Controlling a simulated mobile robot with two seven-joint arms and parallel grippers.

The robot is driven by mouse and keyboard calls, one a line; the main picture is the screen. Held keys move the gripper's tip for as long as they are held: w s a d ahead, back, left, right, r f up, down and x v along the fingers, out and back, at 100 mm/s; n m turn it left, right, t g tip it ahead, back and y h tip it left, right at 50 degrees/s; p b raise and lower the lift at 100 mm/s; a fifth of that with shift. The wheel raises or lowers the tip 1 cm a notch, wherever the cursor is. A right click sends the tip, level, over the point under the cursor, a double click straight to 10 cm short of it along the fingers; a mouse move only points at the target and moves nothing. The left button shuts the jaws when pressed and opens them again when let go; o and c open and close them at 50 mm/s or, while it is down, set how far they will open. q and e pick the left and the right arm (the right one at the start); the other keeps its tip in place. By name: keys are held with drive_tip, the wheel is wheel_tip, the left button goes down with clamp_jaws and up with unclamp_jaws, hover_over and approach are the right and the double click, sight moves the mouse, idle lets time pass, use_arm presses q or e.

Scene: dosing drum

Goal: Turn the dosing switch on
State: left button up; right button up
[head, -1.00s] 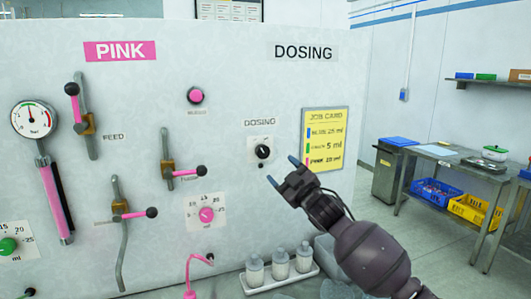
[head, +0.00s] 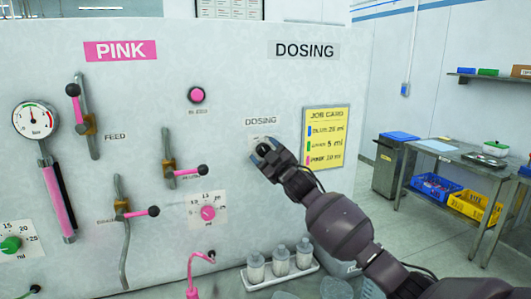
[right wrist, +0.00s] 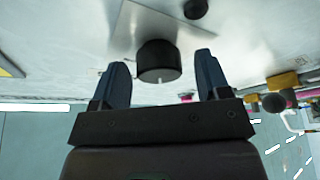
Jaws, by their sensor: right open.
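The dosing switch is a black round knob (right wrist: 158,56) with a white mark, on a pale metal plate (right wrist: 133,25) in the right wrist view. In the head view my right gripper (head: 263,154) covers the knob, below the small DOSING label (head: 261,121) on the white panel. My right gripper is open. In the right wrist view its two dark blue fingers stand on either side of the knob, with gaps visible between them and it. I cannot tell how deep the fingertips reach around it. My left gripper is not in view.
A yellow job card (head: 326,135) hangs right of the switch. Pink-marked levers (head: 185,172) and a pink dial (head: 208,213) are to the left. A tray of white bottles (head: 281,262) stands below. A steel table (head: 455,157) is at the far right.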

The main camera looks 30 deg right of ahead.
drive_tip(key=c, duration=0.9)
drive_tip(key=shift+c, duration=0.2)
drive_tip(key=shift+m, duration=0.3)
drive_tip(key=m+h+b, duration=0.1)
drive_tip(key=m+h, duration=0.1)
drive_tip(key=m, duration=0.1)
drive_tip(key=shift+a+f+m+t, duration=0.1)
drive_tip(key=shift+m+t, duration=0.2)
drive_tip(key=shift+t, duration=0.1)
drive_tip(key=m+h, duration=0.2)
drive_tip(key=m, duration=0.2)
drive_tip(key=shift+b, duration=0.35)
drive_tip(key=m+h, duration=0.1)
drive_tip(key=m, duration=0.1)
drive_tip(key=m+h, duration=0.1)
drive_tip(key=m, duration=0.2)
drive_tip(key=shift+g+h+p, duration=0.3)
drive_tip(key=shift+p, duration=0.05)
drive_tip(key=shift+m+g+h+p, duration=0.5)
drive_tip(key=shift+m+h, duration=0.6)
drive_tip(key=shift+m, duration=0.9)
drive_tip(key=o, duration=0.9)
